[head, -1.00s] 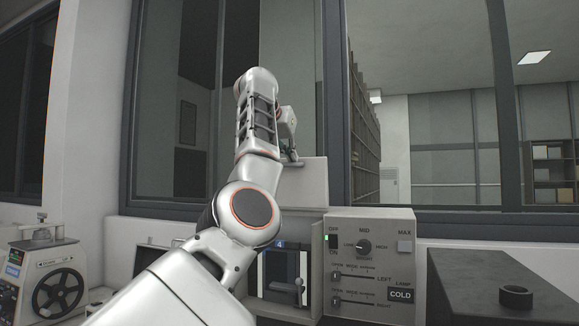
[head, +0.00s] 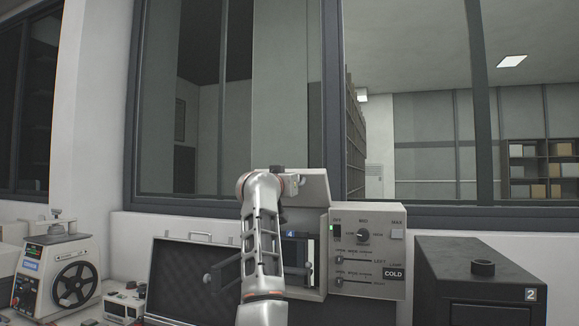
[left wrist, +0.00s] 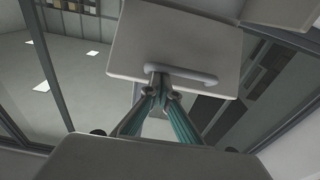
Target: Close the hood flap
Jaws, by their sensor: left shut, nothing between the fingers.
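The hood flap (head: 308,186) is a pale grey panel raised above the press housing in the head view, partly hidden by my left arm. The wrist view shows the flap (left wrist: 205,40) close up, with a pale bar handle (left wrist: 190,78) across it. My left gripper (left wrist: 162,85) is shut and empty, its fingertips at the handle's left part. I cannot tell whether they touch it. In the head view its fingers are hidden behind my wrist. The press control panel (head: 367,268) stands right of the opening. My right gripper is not in view.
An open black case (head: 178,268) lies left of the press. A machine with a dark wheel (head: 72,285) stands further left. A black box with a ring on top (head: 482,267) stands at right. Windows rise behind.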

